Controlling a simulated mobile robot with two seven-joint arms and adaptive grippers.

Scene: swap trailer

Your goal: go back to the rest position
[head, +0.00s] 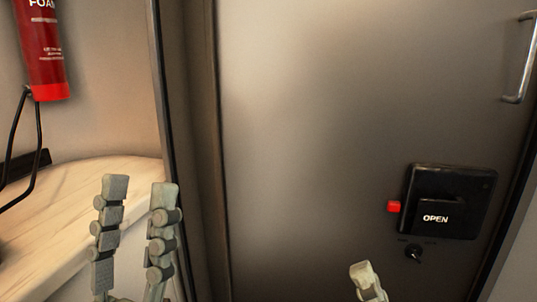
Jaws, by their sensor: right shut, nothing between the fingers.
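My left gripper (139,188) stands upright at the lower left, in front of the counter edge and door frame. Its two grey segmented fingers are apart, with nothing visible between them. My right gripper (367,280) shows only as a pale fingertip at the bottom edge, right of the middle. It is shut and empty, below and left of the black latch box (450,203) marked OPEN. The rest of both arms is out of view.
A flat grey door (310,120) fills the middle, with a red button (394,206), a small black knob (413,252) and a metal handle (526,60). At left are a wooden counter (70,205) and a red fire extinguisher (42,50) with a black hose.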

